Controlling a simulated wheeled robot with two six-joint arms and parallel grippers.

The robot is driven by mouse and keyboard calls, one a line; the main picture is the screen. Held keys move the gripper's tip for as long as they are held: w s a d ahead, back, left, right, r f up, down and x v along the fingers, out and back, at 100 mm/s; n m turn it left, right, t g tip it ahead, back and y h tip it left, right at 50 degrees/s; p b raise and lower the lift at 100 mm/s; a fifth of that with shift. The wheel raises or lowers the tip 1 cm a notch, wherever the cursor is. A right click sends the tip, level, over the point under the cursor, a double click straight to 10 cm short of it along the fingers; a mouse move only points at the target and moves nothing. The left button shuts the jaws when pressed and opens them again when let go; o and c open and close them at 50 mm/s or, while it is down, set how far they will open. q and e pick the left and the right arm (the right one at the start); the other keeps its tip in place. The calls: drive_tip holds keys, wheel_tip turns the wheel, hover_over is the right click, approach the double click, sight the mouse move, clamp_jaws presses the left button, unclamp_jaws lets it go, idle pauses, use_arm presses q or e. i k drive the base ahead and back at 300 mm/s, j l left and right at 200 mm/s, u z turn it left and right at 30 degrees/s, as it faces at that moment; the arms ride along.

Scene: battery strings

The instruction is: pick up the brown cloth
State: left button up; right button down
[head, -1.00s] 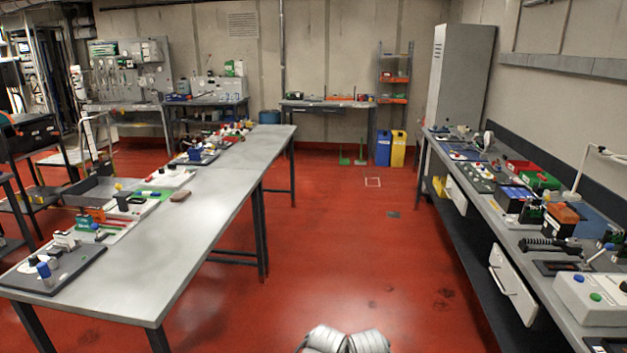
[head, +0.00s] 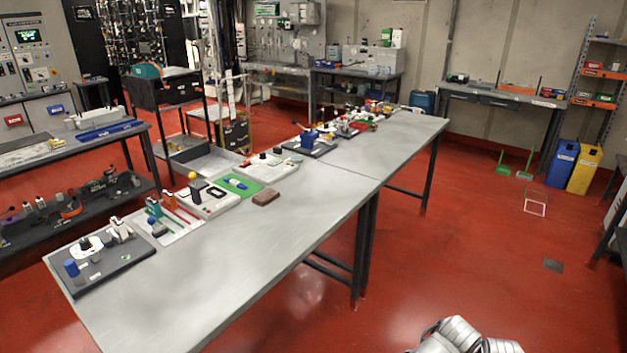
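A small brown folded piece (head: 266,197), which looks like the brown cloth, lies flat on the long grey table (head: 290,255). It sits just right of a green mat, near the row of trays along the table's far left edge. My grippers are not in view. Only grey-white rounded parts of my own body show at the bottom edge, well away from the cloth.
Several trays of parts line the table, including a dark board (head: 100,262) and the green mat (head: 235,184). A black cart (head: 165,95) stands behind. The red floor right of the table is open. Blue (head: 562,163) and yellow bins (head: 584,168) stand at the back right.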

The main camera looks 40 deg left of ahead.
sight(268, 195)
drive_tip(key=i+u, duration=0.25)
drive_tip(key=i, duration=0.15)
drive_tip(key=i+l+u, duration=0.25)
drive_tip(key=i, duration=0.2)
drive_tip(key=i+u, duration=0.25)
drive_tip(key=i, duration=0.15)
